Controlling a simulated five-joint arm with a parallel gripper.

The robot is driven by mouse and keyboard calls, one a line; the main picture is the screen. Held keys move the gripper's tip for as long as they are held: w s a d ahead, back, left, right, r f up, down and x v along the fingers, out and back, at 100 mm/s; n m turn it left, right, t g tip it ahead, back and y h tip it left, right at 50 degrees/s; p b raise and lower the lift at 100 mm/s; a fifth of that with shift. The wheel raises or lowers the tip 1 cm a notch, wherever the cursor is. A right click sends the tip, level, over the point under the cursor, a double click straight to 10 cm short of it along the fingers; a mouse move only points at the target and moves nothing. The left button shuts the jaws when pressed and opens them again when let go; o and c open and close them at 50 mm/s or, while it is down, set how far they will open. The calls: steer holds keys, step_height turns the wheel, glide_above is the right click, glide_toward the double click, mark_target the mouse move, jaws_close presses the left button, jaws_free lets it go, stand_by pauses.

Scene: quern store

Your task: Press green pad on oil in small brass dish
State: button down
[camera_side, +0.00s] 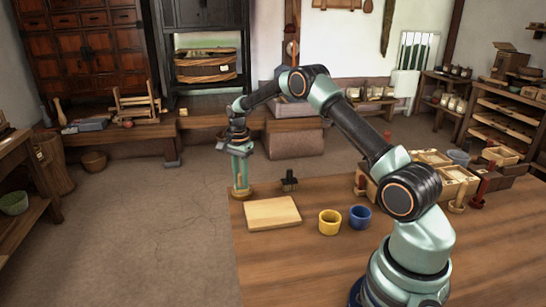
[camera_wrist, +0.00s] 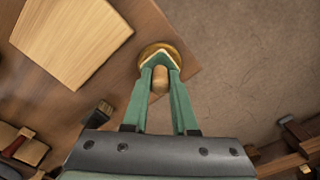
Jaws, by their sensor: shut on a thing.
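My gripper (camera_side: 240,184) points down over the table's far left corner. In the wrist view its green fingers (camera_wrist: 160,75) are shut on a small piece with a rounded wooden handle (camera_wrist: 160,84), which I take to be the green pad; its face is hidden. The small brass dish (camera_wrist: 146,48) is right beneath the fingertips, its golden rim showing around them. The dish also shows in the side view (camera_side: 240,194), under the gripper. Whether the pad touches the oil is hidden.
A pale wooden board (camera_side: 272,214) lies close to the dish. A dark brush (camera_side: 290,180) is to the right. A yellow cup (camera_side: 329,222) and a blue cup (camera_side: 360,217) stand farther right. The table edge is just beyond the dish.

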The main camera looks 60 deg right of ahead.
mark_target(240, 174)
stand_by(0.4)
steer(key=shift+r, duration=3.45)
